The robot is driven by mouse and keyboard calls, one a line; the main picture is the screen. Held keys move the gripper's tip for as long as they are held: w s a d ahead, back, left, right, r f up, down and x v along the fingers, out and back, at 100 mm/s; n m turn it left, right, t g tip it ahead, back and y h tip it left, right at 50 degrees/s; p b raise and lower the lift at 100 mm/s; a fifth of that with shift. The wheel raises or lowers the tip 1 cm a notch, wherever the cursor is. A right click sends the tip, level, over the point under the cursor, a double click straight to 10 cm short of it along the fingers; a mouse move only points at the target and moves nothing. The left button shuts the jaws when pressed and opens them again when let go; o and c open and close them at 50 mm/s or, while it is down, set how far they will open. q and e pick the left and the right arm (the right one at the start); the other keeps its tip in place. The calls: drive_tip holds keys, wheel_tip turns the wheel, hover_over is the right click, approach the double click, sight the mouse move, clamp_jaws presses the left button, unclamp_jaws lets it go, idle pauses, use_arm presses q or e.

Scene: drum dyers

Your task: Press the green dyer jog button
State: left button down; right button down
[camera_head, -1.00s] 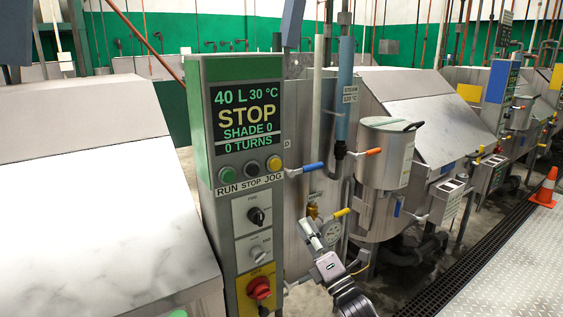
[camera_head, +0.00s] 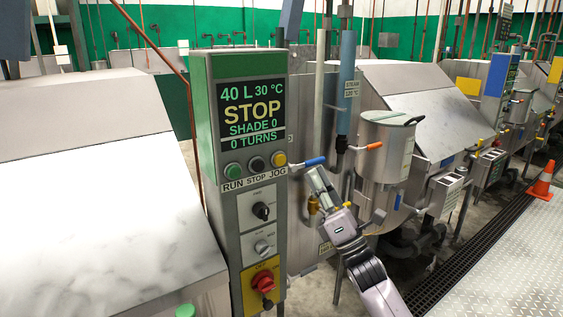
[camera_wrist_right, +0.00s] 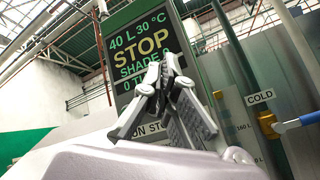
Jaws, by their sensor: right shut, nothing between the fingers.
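The green dyer's control post (camera_head: 198,150) has a green top and a screen (camera_head: 250,112) reading STOP, 40 L, 30 °C, SHADE 0 and 0 TURNS. Below it are a green RUN button (camera_head: 232,170), a dark STOP button (camera_head: 256,165) and the yellow JOG button (camera_head: 278,159). My right gripper (camera_head: 315,176) is shut and empty, to the right of and a little below the JOG button, apart from it in the head view. In the right wrist view, the shut fingers (camera_wrist_right: 168,66) cover the lower screen and hide the JOG button. My left gripper is not in view.
A blue-handled valve (camera_head: 313,161) sits close above my right gripper. Below the buttons are a black knob (camera_head: 261,211), a grey knob (camera_head: 262,247) and a red rotary switch (camera_head: 263,281). A steel vessel (camera_head: 384,147) stands to the right.

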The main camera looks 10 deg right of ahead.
sight(280, 160)
drive_tip(key=w+a+b, duration=0.3)
drive_tip(key=w+b, duration=0.1)
drive_tip(key=w, duration=0.4)
drive_tip(key=shift+d, duration=0.1)
idle(1.3)
drive_tip(key=shift+w+b, duration=0.35)
drive_tip(key=shift+b, duration=0.35)
